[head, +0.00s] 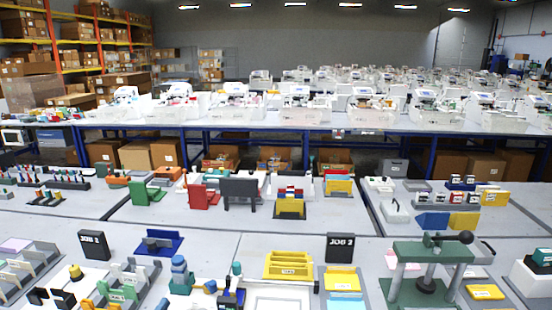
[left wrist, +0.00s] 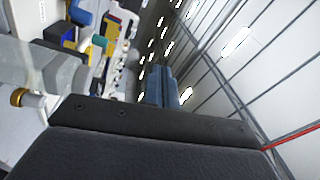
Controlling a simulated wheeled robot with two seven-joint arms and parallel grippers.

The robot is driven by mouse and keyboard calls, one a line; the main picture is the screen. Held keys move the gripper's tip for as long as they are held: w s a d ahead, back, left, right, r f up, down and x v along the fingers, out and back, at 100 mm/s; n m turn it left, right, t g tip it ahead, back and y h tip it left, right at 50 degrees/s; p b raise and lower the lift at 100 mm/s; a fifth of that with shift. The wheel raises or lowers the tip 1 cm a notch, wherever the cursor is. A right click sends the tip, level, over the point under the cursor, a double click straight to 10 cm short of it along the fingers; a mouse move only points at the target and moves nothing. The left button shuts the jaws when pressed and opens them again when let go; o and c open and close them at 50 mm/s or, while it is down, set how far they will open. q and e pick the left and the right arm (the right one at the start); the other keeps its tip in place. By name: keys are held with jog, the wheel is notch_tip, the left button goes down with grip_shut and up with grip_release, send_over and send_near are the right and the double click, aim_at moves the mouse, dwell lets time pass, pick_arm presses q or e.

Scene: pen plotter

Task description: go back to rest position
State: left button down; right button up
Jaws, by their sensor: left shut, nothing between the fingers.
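My left gripper (left wrist: 161,80) shows in the left wrist view. Its two bluish fingers lie side by side beyond the dark gripper body, shut with nothing between them. The view is tilted: the fingers point toward the far hall and ceiling lights, away from the crowded tables at the left. I cannot make out either gripper clearly in the head view. My right gripper shows in neither view.
The near table (head: 215,243) is crowded with fixtures, including a black JOB 2 sign (head: 94,245), a yellow tray (head: 289,265) and a green press-like stand (head: 432,252). More loaded tables stand behind. Shelves with boxes (head: 75,31) are at the back left.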

pick_arm(q)
jog(key=s+d+f+n+g+y, duration=0.1)
jog(key=s+f+n+g+y, duration=0.25)
jog(key=s+f+n, duration=0.35)
jog(key=s+d+f+n+g+y, duration=0.1)
jog(key=s+f+n+g+y, duration=0.25)
jog(key=s+n+g, duration=0.35)
jog(key=s+d+f+n+g+h, duration=0.1)
jog(key=s+d+f+g+h, duration=0.2)
jog(key=s, duration=0.5)
jog(key=s+d+g+h, duration=0.1)
jog(key=s+d+g, duration=0.1)
jog(key=s+d, duration=0.5)
notch_tip(320, 180, down, 26)
jog(key=g+b, duration=0.1)
jog(key=b, duration=0.1)
jog(key=s+f+b, duration=0.1)
jog(key=s+f, duration=0.3)
jog(key=f, duration=0.9)
jog(key=s+f+g+b, duration=0.1)
jog(key=s+f, duration=0.3)
jog(key=f, duration=1)
jog(key=shift+a+h, duration=0.15)
jog(key=shift+h, duration=0.15)
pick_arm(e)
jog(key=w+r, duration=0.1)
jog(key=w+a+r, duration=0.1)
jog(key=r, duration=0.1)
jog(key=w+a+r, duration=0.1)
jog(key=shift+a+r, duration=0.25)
